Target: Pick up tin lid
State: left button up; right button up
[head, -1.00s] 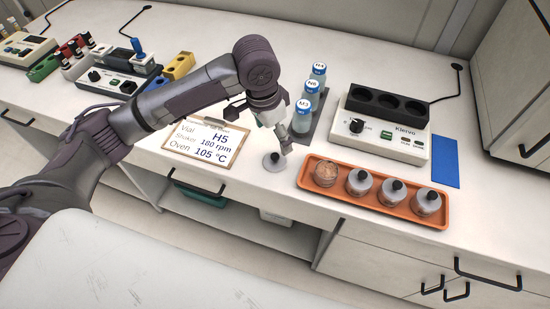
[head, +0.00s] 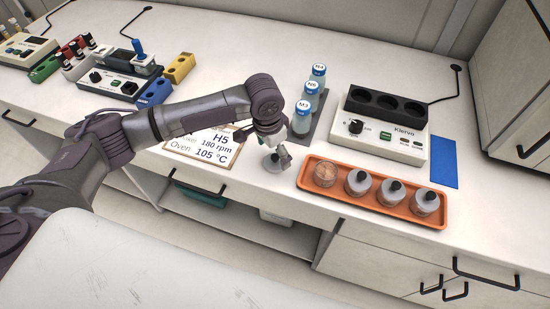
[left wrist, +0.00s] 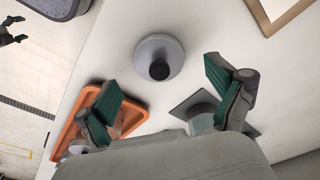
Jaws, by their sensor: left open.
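The loose tin lid (head: 269,165) is a grey disc with a black knob. It lies on the bench left of the orange tray (head: 440,222). In the left wrist view the lid (left wrist: 160,52) lies flat, knob toward the camera, just beyond the fingertips. My left gripper (head: 281,156) is open and empty, close over the lid, partly hiding it in the head view. Its green-padded fingers (left wrist: 163,88) are spread wide in the wrist view. An uncovered tin (head: 325,175) with brownish contents stands at the tray's left end.
Three lidded tins, including the nearest (head: 358,183), share the tray. Behind it are blue-capped vials (head: 310,95) in a dark rack and a Klervo device (head: 400,142).

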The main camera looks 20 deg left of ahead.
pick_arm(q)
jog(key=shift+w+d+f, duration=0.1)
jog(key=shift+f, duration=1.15)
jog(key=c, duration=0.9)
